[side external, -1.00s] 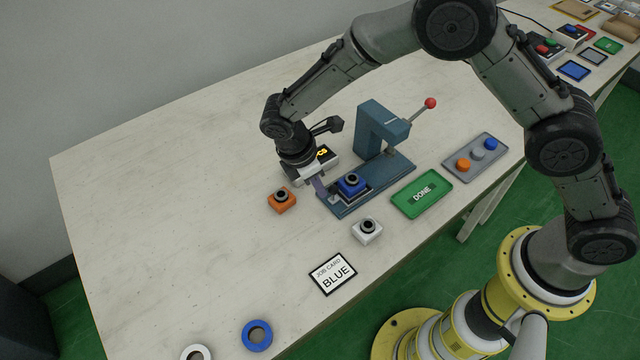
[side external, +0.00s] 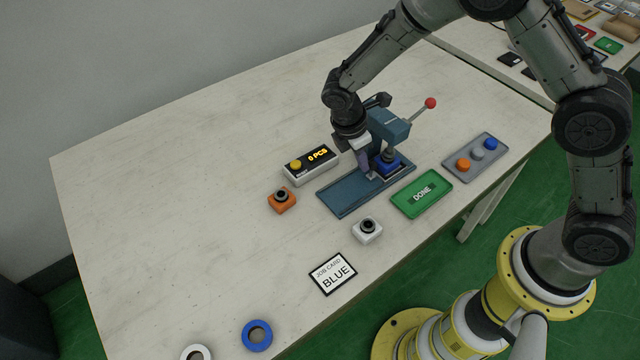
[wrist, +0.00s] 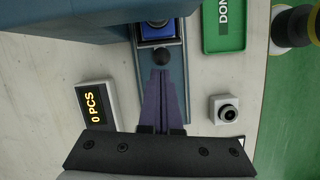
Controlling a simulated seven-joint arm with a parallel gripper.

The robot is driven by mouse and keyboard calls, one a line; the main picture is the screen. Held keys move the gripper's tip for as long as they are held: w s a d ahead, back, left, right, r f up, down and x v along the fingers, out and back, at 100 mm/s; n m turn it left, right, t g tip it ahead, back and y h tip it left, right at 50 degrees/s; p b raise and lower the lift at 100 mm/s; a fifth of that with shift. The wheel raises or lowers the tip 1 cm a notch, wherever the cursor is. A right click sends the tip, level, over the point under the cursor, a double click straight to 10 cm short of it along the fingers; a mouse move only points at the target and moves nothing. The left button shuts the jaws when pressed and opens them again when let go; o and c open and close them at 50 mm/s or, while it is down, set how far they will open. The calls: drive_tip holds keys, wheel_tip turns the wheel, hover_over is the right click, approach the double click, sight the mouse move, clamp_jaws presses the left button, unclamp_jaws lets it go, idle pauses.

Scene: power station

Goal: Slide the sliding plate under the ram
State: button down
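The blue-grey press (side external: 385,125) stands mid-table, its lever ending in a red ball. Its sliding plate carries a blue block (side external: 388,163) with a dark ring on top. The plate and block now sit at the right part of the base rail (side external: 347,195), beneath the press head; the ram's exact alignment is hidden by the head and my arm. My gripper (side external: 366,172) is low over the rail at the plate's left end. In the wrist view its purple fingers (wrist: 161,75) are together, with nothing visible between them, their tips against or just short of the plate's dark knob (wrist: 161,57).
A counter box (side external: 311,164) reading 0 PCS stands behind the rail. Orange (side external: 282,202) and white (side external: 367,231) blocks lie nearby. A green DONE tray (side external: 421,194) and a grey tray (side external: 475,158) with coloured buttons sit right. The BLUE job card (side external: 333,274) lies in front.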

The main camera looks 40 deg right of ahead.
drive_tip(key=shift+d, duration=0.3)
drive_tip(key=a, duration=0.2)
drive_tip(key=w+a, duration=0.1)
drive_tip(key=a, duration=0.1)
drive_tip(key=shift+r, duration=0.4)
drive_tip(key=v, duration=1)
